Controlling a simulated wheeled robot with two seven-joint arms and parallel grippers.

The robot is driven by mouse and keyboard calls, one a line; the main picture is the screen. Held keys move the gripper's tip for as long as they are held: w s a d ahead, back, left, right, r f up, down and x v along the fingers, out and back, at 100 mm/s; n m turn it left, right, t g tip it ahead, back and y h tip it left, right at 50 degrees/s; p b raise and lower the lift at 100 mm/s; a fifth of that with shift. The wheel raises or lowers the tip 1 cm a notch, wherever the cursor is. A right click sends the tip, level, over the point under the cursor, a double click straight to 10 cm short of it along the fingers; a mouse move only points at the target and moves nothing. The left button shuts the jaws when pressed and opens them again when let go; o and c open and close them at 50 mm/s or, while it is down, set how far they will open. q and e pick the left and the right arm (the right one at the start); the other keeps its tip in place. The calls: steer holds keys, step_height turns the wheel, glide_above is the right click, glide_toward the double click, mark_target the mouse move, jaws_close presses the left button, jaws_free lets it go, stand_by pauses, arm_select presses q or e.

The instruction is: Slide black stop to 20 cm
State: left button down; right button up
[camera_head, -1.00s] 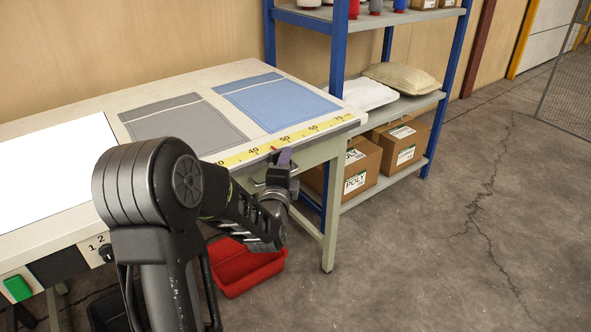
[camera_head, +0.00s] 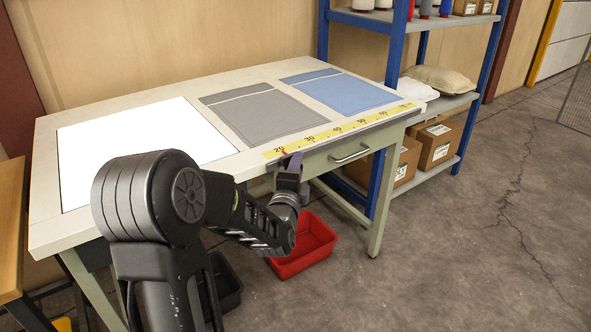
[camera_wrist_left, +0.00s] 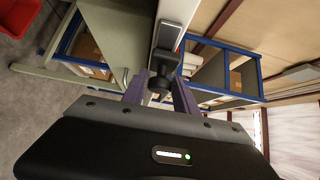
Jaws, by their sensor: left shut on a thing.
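The yellow measuring scale (camera_head: 345,128) runs along the front edge of the white table, with numbers from 20 at its left end to about 70 at the right. A small red mark (camera_head: 284,152) on the scale is right by the 20. My left gripper (camera_head: 294,162) is just below that mark at the table's edge, its purple fingers pointing up. In the left wrist view, the gripper (camera_wrist_left: 160,92) is shut on the black stop (camera_wrist_left: 160,80), whose knob is between the fingers. In the head view the gripper hides the stop. My right gripper is not in view.
A drawer handle (camera_head: 349,155) sticks out right of the gripper. A red bin (camera_head: 305,250) stands on the floor below. Grey (camera_head: 255,112) and blue (camera_head: 340,92) fabric panels lie on the table. A blue-framed shelf (camera_head: 393,45) stands at the right.

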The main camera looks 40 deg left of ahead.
arm_select(q)
steer(key=shift+s+f, duration=0.15)
steer(key=shift+f, duration=0.15)
steer(key=c, duration=1.4)
jaws_free()
steer(key=shift+o, duration=1.4)
steer(key=shift+s+r, duration=0.1)
steer(key=shift+r, duration=0.1)
steer(key=b+v, duration=0.1)
steer(key=v, duration=0.6)
steer(key=shift+s+d+b, duration=0.2)
steer(key=shift+s+b, duration=0.1)
steer(key=shift+b, duration=0.05)
